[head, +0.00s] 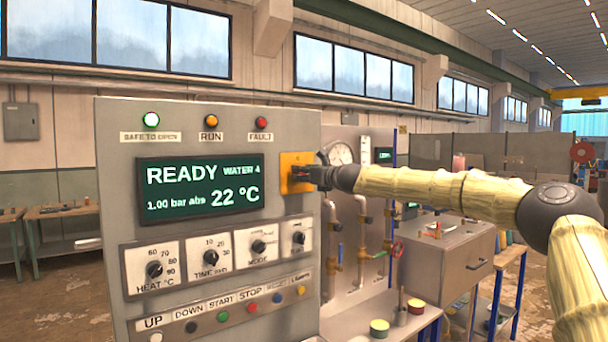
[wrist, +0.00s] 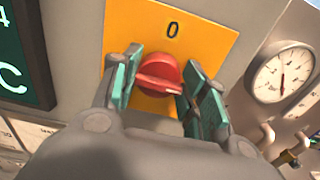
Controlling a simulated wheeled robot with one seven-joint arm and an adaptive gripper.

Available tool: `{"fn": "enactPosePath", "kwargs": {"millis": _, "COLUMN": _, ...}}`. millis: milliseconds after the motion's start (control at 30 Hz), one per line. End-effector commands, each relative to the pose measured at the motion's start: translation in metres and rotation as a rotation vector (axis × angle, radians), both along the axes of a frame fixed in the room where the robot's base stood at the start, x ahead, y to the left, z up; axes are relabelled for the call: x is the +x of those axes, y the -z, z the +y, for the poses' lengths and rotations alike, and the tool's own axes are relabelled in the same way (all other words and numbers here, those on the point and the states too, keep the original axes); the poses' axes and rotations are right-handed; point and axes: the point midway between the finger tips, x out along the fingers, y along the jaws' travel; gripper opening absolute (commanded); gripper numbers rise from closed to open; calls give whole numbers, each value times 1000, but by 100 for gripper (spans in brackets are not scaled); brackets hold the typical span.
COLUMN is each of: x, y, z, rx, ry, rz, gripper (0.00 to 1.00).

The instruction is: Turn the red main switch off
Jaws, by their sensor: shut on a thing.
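The red main switch (wrist: 155,72) is a round red knob with a raised handle on a yellow plate (wrist: 198,32). In the wrist view a "0" is printed above the knob, and the handle ridge lies roughly crosswise, not pointing at the "0". My gripper (wrist: 165,88) has its green-padded fingers on either side of the handle and is shut on it. In the head view my gripper (head: 310,177) reaches the yellow plate (head: 291,161) from the right and hides most of the switch.
The grey control panel has a display (head: 200,187) reading READY, left of the switch. Knobs (head: 258,247) and several push buttons sit below. A gauge (head: 340,154) and pipes with valves (head: 398,248) stand close on the right.

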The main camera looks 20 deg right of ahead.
Motion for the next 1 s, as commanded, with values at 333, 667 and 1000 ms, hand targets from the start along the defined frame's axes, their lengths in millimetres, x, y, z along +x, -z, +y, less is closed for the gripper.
{"fn": "enactPosePath", "kwargs": {"millis": 333, "x": 0, "y": 1, "z": 0, "rx": -105, "ry": 0, "rz": -39, "gripper": 20}}
{"fn": "enactPosePath", "kwargs": {"millis": 667, "x": -1, "y": 2, "z": 0, "rx": -369, "ry": 2, "rz": -135, "gripper": 20}}
{"fn": "enactPosePath", "kwargs": {"millis": 1000, "x": -1, "y": 4, "z": 1, "rx": -676, "ry": 3, "rz": -246, "gripper": 20}}
